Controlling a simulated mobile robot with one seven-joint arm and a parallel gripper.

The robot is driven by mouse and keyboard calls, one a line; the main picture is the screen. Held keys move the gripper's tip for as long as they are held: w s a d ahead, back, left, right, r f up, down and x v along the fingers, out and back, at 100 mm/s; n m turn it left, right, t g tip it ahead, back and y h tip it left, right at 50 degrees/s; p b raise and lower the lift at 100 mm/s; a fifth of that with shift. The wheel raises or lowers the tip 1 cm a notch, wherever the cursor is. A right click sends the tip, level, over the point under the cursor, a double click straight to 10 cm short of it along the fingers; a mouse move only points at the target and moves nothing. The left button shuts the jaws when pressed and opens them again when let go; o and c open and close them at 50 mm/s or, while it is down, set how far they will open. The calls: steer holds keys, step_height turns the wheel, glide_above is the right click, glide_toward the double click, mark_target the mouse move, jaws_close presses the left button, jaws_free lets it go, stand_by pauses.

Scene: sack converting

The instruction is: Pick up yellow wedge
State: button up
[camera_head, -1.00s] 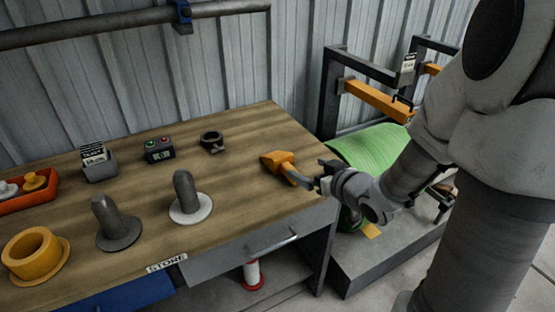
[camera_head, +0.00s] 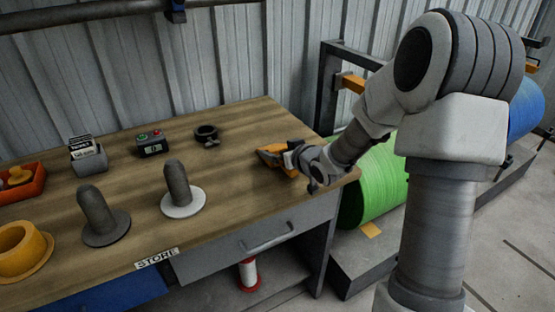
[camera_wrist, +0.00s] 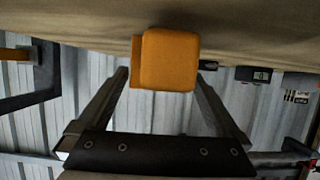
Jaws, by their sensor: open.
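The yellow wedge (camera_head: 271,154), orange-yellow in colour, lies on the wooden table near its right end. In the wrist view the wedge (camera_wrist: 168,60) shows as a block against the table top, which appears at the top of that picture. My gripper (camera_head: 290,160) is at the wedge in the head view and hides part of it. In the wrist view my gripper (camera_wrist: 162,80) has its two fingers apart, one on each side of the wedge, with visible gaps between. Whether the fingertips reach fully past it is hard to tell.
On the table (camera_head: 235,175) stand two grey pegs on round bases, a black ring (camera_head: 206,135), a small box with buttons (camera_head: 151,144), a label holder (camera_head: 87,155), an orange tray (camera_head: 22,182) and a yellow flanged ring (camera_head: 22,250). A green roll (camera_head: 375,185) lies beyond the right edge.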

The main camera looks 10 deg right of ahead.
steer(key=shift+w+a+f, duration=0.1)
steer(key=shift+w, duration=0.15)
steer(key=c, duration=1.3)
steer(key=shift+c, duration=0.7)
steer(key=shift+r, duration=0.2)
